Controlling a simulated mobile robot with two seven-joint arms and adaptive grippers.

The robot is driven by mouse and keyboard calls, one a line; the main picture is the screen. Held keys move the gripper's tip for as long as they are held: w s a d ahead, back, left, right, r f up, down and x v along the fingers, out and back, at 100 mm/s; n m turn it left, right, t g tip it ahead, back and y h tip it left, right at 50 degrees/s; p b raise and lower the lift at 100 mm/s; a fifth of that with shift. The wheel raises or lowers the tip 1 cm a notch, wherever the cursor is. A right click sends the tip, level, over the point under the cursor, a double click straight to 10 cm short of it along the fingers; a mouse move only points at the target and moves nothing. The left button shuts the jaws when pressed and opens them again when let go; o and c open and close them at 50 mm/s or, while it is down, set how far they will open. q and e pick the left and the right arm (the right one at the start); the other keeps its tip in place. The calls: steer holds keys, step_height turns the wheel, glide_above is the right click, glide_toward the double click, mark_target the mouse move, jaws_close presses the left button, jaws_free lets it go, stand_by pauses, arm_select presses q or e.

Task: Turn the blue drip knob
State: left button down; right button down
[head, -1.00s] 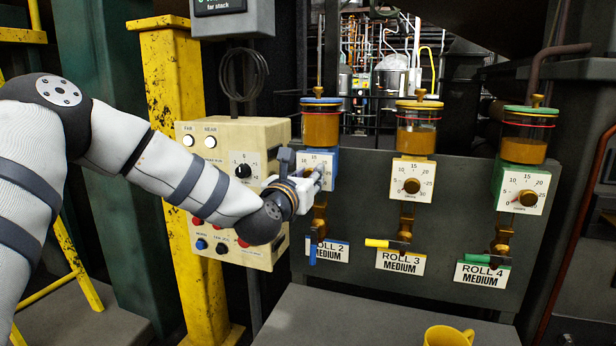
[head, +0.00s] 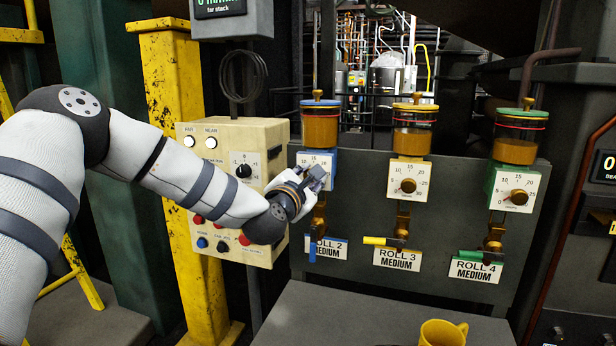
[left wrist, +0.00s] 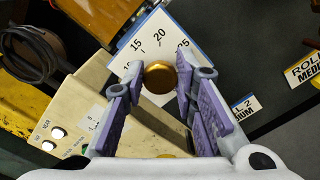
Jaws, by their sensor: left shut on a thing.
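The blue drip unit (head: 320,125) is the leftmost of three oilers on the grey panel, with a blue lid and amber oil. Its white numbered dial (head: 316,158) is partly covered by my left gripper (head: 318,180). In the left wrist view the brass knob (left wrist: 160,77) sits between the two purple-padded fingers of my left gripper (left wrist: 160,70), which is shut on it. The dial plate (left wrist: 150,45) looks tilted there, with 15 and 20 readable. The knob's pointer is hidden. My right gripper is not in view.
Yellow-lidded (head: 408,180) and green-lidded (head: 514,190) oilers stand to the right. A beige control box (head: 262,145) is close on the left, behind my left forearm. A blue lever (head: 312,250) hangs below. A yellow mug (head: 443,333) stands on the grey surface (head: 350,315) in front.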

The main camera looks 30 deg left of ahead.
arm_select(q)
steer(key=shift+a+f+m, duration=0.1)
steer(key=shift+a+m, duration=0.05)
steer(key=shift+m, duration=8.75)
steer(key=shift+a+m, duration=0.1)
steer(key=shift+m, duration=8.8)
steer(key=c, duration=1.3)
jaws_free()
steer(key=shift+f, duration=0.1)
